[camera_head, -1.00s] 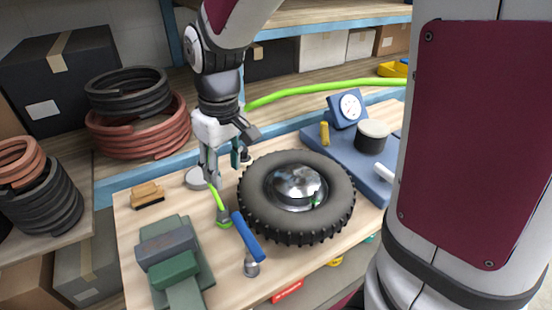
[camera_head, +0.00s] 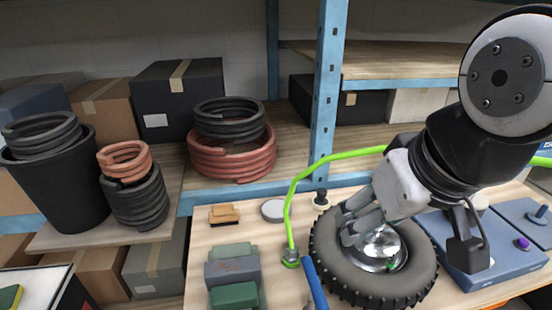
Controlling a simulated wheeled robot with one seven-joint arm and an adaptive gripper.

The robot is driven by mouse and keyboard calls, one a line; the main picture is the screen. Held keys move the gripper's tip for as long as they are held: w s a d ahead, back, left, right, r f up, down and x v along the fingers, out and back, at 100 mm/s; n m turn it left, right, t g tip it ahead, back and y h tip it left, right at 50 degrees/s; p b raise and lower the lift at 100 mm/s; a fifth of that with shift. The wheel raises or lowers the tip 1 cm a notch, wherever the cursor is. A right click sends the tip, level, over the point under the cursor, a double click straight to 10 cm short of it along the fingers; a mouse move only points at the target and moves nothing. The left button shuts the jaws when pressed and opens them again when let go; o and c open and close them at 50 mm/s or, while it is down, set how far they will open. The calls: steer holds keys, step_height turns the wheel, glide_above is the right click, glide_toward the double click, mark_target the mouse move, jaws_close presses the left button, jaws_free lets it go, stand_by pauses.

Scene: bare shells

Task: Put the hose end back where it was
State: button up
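The bright green hose (camera_head: 311,170) comes from behind my arm on the right, arches over the workbench and drops at its left end. Its green end (camera_head: 290,258) stands upright on the wooden bench top, left of the black tyre (camera_head: 335,270) and close behind a blue handle. My gripper (camera_head: 350,224) is over the wheel, right of the hose and apart from its end. Its grey fingers point down-left and look parted, with nothing visible between them. Part of the tyre and of the shiny hub (camera_head: 378,250) is hidden by the gripper.
The blue handle (camera_head: 315,283) leans near the tyre. Green and grey blocks (camera_head: 232,270), a brush (camera_head: 224,214) and a round grey disc (camera_head: 272,210) lie to the left. A blue machine (camera_head: 490,265) is at right. A blue shelf post (camera_head: 328,95) rises behind the bench.

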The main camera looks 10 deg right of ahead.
steer(key=w+a+f+n+g, duration=0.2)
steer(key=w+n, duration=0.3)
steer(key=w, duration=0.1)
steer(key=n+g+h, duration=0.3)
steer(key=n+h, duration=0.1)
steer(key=n, duration=1)
glide_toward(290, 248)
steer(key=shift+h, duration=0.3)
steer(key=x, duration=0.3)
steer(key=p+x, duration=0.1)
steer(key=x, duration=0.1)
steer(key=shift+w+f, duration=0.1)
steer(key=shift+f, duration=0.35)
steer(key=p+x, duration=0.1)
steer(key=x, duration=0.3)
steer(key=shift+s+f+p, duration=0.25)
steer(key=shift+p, duration=0.05)
steer(key=shift+w+d+f, duration=0.1)
steer(key=shift+d+f, duration=0.05)
steer(key=shift+f, duration=0.2)
jaws_close()
steer(key=shift+r, duration=0.1)
